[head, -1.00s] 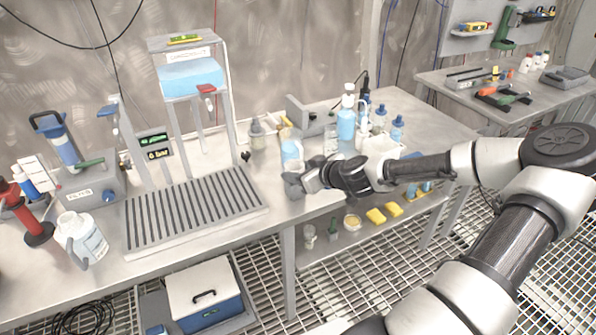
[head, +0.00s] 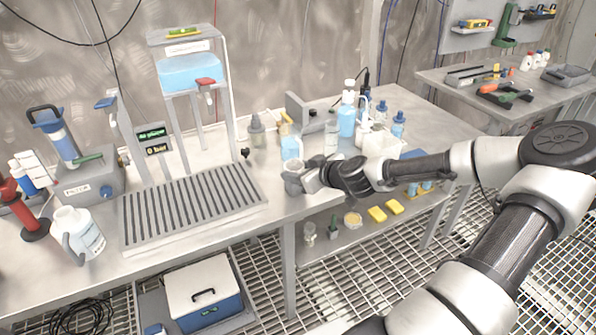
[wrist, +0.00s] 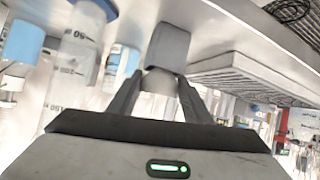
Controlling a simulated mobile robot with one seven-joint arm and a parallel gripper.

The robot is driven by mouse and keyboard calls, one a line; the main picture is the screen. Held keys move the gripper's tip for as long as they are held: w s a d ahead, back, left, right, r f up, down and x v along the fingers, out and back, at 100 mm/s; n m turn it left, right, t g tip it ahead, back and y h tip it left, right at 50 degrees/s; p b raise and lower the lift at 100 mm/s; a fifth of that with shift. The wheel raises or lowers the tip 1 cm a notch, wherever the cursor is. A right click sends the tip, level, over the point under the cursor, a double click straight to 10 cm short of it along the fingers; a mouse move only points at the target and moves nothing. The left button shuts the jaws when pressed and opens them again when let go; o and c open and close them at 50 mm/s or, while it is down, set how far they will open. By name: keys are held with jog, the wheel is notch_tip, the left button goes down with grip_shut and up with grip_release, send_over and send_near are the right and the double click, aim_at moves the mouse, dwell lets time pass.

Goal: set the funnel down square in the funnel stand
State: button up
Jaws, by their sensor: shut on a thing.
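My gripper (head: 298,181) is low over the front edge of the main bench, right of the slatted drain tray. In the head view my gripper hides most of the held thing. I cannot clearly pick out the funnel stand or tell whether the funnel touches it.
A light blue vessel (head: 291,148) stands close behind my gripper. A blue-filled bottle (head: 347,118) and a white container (head: 380,145) stand to the right. The slatted drain tray (head: 190,205) lies left. A graduated clear cylinder (wrist: 72,75) is close in the wrist view.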

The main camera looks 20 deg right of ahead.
jog(key=shift+o, duration=0.2)
jog(key=shift+s+a+f, duration=0.15)
jog(key=shift+s+f, duration=0.15)
jog(key=shift+f, duration=0.4)
jog(key=o, duration=1.1)
jog(key=shift+w+d, duration=0.25)
jog(key=shift+o, duration=0.2)
jog(key=o, duration=0.8)
jog(key=shift+r, duration=0.15)
jog(key=shift+a, duration=0.1)
jog(key=shift+r, duration=0.15)
